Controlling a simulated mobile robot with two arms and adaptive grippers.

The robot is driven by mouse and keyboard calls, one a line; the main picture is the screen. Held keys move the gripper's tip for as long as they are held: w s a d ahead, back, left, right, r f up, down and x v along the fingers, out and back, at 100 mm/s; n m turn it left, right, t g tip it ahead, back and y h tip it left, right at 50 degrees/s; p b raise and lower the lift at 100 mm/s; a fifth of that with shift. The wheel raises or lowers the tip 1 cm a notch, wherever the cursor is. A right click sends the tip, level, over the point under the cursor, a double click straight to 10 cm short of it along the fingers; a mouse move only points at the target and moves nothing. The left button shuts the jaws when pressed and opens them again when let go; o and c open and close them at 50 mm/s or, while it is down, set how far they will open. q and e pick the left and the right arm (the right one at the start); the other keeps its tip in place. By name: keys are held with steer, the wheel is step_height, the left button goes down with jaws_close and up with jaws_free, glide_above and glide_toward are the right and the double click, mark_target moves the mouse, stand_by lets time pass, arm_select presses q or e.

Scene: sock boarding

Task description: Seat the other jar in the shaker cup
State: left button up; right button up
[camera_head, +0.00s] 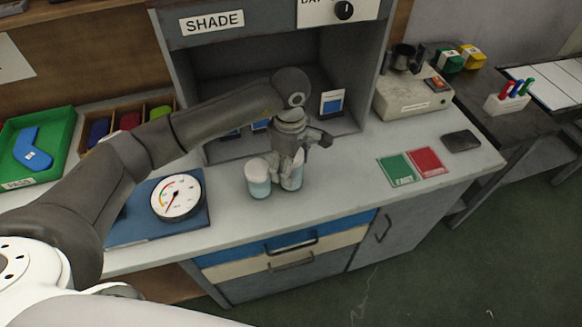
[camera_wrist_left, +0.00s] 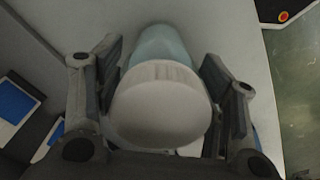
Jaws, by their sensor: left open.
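Two jars with pale lids and teal bodies stand side by side on the grey counter, the left jar (camera_head: 258,180) and the right jar (camera_head: 293,180). My left gripper (camera_head: 288,160) points down over the right jar and partly covers it. In the left wrist view the open fingers (camera_wrist_left: 162,100) stand either side of a jar (camera_wrist_left: 160,100), with its white lid close to the camera. Contact with the fingers cannot be told. The shaker cup (camera_head: 404,58) is dark and sits on the beige shaker machine (camera_head: 410,96) at the back right. My right gripper is not in view.
A round dial gauge (camera_head: 177,196) on a blue board is left of the jars. The grey shade booth (camera_head: 200,75) stands behind my gripper. Green and red cards (camera_head: 425,162) and a dark pad (camera_head: 461,141) lie to the right. The counter between jars and cards is clear.

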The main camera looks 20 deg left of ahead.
arm_select(q)
steer(key=shift+d+f, duration=0.1)
steer(key=shift+c, duration=0.3)
steer(key=c, duration=0.9)
steer(key=shift+c, duration=0.2)
steer(key=shift+r+b, duration=0.55)
steer(key=shift+r, duration=0.4)
steer(key=s+d+r+b, duration=0.1)
steer(key=s+d+r, duration=0.1)
steer(key=s+r, duration=0.45)
steer(key=s+d+r+b, duration=0.2)
steer(key=s+d+r, duration=0.1)
steer(key=s+r, duration=0.3)
steer(key=s+a+f+m, duration=0.1)
steer(key=a+f+m, duration=0.8)
steer(key=m, duration=0.6)
steer(key=shift+s+m+p, duration=0.15)
steer(key=shift+m+p, duration=0.25)
steer(key=shift+p, duration=0.05)
